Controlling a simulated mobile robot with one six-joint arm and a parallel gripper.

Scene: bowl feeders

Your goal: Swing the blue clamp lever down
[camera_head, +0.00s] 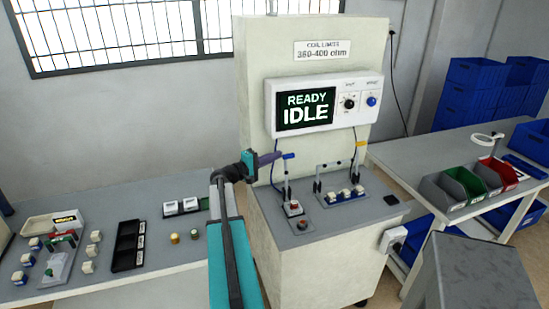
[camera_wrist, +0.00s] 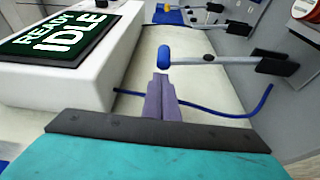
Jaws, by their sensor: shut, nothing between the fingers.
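The blue clamp lever (camera_head: 289,156) stands up from its clamp on the left of the grey machine top, its blue tip uppermost. In the wrist view its blue tip (camera_wrist: 163,55) is at upper middle, with a grey bar running right to a dark part. My gripper (camera_head: 281,154) has purple fingers, shut and empty, pointing right toward the blue tip from its left side. In the wrist view the fingertips (camera_wrist: 161,76) are just below the blue tip, with a small gap showing. Whether they touch cannot be told in the head view.
A second clamp lever with a yellow tip (camera_head: 361,144) stands to the right. The test unit's screen (camera_head: 306,107) reads READY IDLE behind the clamps. A blue cable (camera_wrist: 215,112) hangs behind the fingers. Green and red bins (camera_head: 466,182) stand on the right table.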

